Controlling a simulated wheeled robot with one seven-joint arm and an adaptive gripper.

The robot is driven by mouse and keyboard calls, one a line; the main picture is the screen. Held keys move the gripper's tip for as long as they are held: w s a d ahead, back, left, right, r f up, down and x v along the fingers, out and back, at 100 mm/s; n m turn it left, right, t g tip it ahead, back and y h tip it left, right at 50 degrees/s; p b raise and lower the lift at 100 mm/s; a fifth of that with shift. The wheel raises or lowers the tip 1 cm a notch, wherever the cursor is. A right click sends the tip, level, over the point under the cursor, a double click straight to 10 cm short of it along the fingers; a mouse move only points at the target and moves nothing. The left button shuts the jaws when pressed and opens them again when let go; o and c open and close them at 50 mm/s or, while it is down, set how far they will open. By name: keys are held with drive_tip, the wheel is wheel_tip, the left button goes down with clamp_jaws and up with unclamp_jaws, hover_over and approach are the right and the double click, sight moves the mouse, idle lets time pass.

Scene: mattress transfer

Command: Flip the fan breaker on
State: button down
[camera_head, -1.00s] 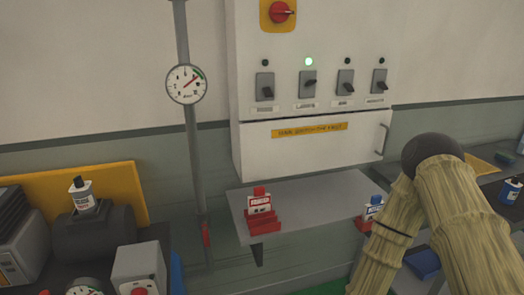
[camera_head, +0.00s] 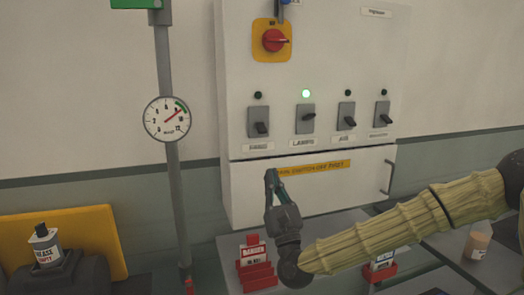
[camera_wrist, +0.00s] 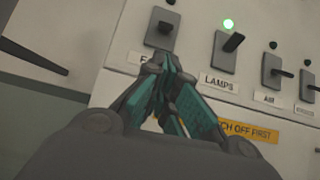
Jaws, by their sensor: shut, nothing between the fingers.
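The fan breaker (camera_head: 257,122) is the leftmost of the grey switches on the white panel. Its lever points down and the lamp above it is dark. In the wrist view the fan breaker (camera_wrist: 163,26) stands just beyond my fingertips, which partly cover its label; only an "F" reads clearly there. My gripper (camera_head: 271,174) is below this breaker, in front of the yellow strip's left end, with its fingers pointing up. In the wrist view my gripper (camera_wrist: 160,62) has its fingertips together and empty. Whether it touches the panel I cannot tell.
The lamps breaker (camera_head: 305,118) beside it has its lever raised and a green light lit. Two more breakers with dark lamps are further right. A red knob (camera_head: 274,40) on a yellow plate is above. A pipe with a gauge (camera_head: 168,119) stands left. A red danger tag (camera_head: 254,255) is below.

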sight(262, 146)
drive_tip(key=shift+a+r, duration=0.1)
drive_tip(key=shift+r, duration=0.2)
drive_tip(key=shift+a, duration=0.1)
drive_tip(key=shift+w, duration=0.1)
drive_tip(key=p+x, duration=0.4)
drive_tip(key=x, duration=0.6)
drive_tip(key=shift+r, duration=0.1)
idle(0.3)
drive_tip(key=shift+g, duration=0.3)
drive_tip(key=shift+s, duration=0.3)
